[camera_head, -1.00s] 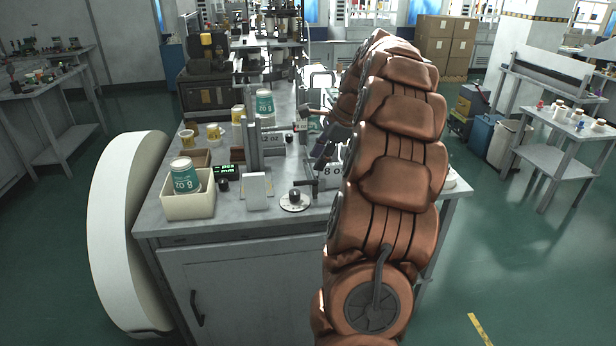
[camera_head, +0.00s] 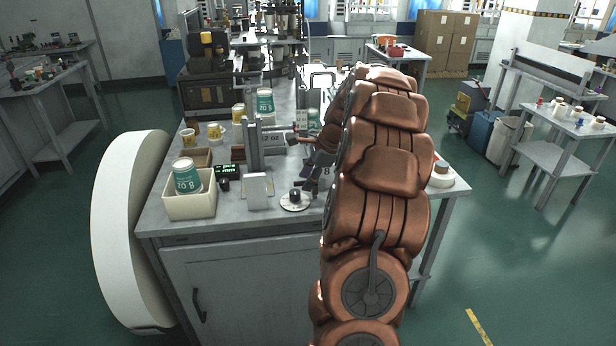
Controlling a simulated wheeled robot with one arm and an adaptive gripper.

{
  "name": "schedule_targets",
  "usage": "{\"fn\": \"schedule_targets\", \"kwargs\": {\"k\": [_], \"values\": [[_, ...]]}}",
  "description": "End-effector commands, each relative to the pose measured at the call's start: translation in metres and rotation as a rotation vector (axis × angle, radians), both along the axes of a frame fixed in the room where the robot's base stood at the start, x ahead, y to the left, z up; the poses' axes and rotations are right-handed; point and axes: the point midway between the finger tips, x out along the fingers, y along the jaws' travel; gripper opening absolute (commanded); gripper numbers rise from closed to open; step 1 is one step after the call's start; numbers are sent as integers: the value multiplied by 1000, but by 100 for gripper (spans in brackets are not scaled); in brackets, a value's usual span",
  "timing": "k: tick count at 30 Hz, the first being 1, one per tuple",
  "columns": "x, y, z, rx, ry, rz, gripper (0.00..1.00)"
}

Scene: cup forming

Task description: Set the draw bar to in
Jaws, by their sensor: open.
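My gripper (camera_head: 298,163) is over the right half of the grey bench top, with its dark fingers spread apart and pointing left. One fingertip is up beside the upright post and the other is low, just above the round dial (camera_head: 294,201). No object shows between the fingers. The forming station has an upright grey post (camera_head: 252,145) with a horizontal bar (camera_head: 274,128) reaching right from it, toward the gripper. I cannot tell for sure which part is the draw bar or how it is set; my arm and gripper hide the station's right side.
A cream bin (camera_head: 190,207) with a green-and-white cup (camera_head: 187,176) stands at the bench's left front. A white block (camera_head: 257,190) stands left of the dial. Another cup (camera_head: 265,102) and yellow mugs (camera_head: 215,132) are farther back.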

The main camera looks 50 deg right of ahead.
Motion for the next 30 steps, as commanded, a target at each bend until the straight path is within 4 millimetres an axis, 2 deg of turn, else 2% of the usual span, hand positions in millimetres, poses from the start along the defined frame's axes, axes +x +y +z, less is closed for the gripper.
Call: {"fn": "schedule_targets", "kwargs": {"k": [3,15,30], "values": [[0,0,0,0,0,0,41],[0,0,0,0,0,0,0],[0,0,0,0,-1,0,0]]}}
